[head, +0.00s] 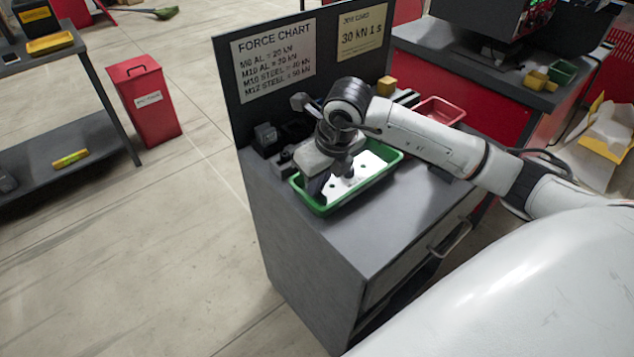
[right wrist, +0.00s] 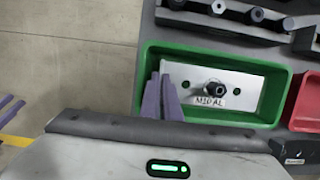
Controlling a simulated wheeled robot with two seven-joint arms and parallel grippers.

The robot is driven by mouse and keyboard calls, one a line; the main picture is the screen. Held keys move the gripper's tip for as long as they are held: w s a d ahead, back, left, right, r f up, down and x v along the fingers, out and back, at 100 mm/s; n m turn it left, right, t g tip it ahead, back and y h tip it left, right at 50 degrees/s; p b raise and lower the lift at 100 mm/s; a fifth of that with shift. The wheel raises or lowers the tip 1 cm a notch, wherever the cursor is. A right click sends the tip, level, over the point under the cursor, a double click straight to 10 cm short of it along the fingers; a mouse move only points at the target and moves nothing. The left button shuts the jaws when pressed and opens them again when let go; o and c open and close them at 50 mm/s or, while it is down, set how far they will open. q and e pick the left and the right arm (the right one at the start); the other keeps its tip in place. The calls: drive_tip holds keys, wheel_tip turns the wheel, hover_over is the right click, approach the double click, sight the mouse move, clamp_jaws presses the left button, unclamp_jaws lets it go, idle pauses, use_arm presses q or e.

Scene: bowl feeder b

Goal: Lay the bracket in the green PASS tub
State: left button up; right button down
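The bracket (right wrist: 240,87) is a pale metal plate with holes, a dark bolt and an "M10 AL" tag. It lies within the walls of the green PASS tub (right wrist: 272,60), which also shows in the head view (head: 323,211). The bracket shows there too (head: 368,168), partly hidden by my right arm. My right gripper (right wrist: 161,78) reaches into the tub from above. Its purple fingers are close together on the bracket's left end, with only a narrow gap. How the bracket meets the tub floor is hard to see. My left gripper is not in the head view.
A red tub (head: 440,111) stands to the right of the green one. A dark fixture with several bolts (right wrist: 256,14) is behind it. The force chart panel (head: 273,62) rises at the back. The grey bench top (head: 385,225) in front is clear.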

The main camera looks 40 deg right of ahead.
drive_tip(key=shift+f+b, duration=0.35)
drive_tip(key=shift+f, duration=0.05)
drive_tip(key=c, duration=2.3)
unclamp_jaws()
drive_tip(key=shift+f, duration=0.1)
drive_tip(key=shift+r+p, duration=0.65)
drive_tip(key=v, duration=1.2)
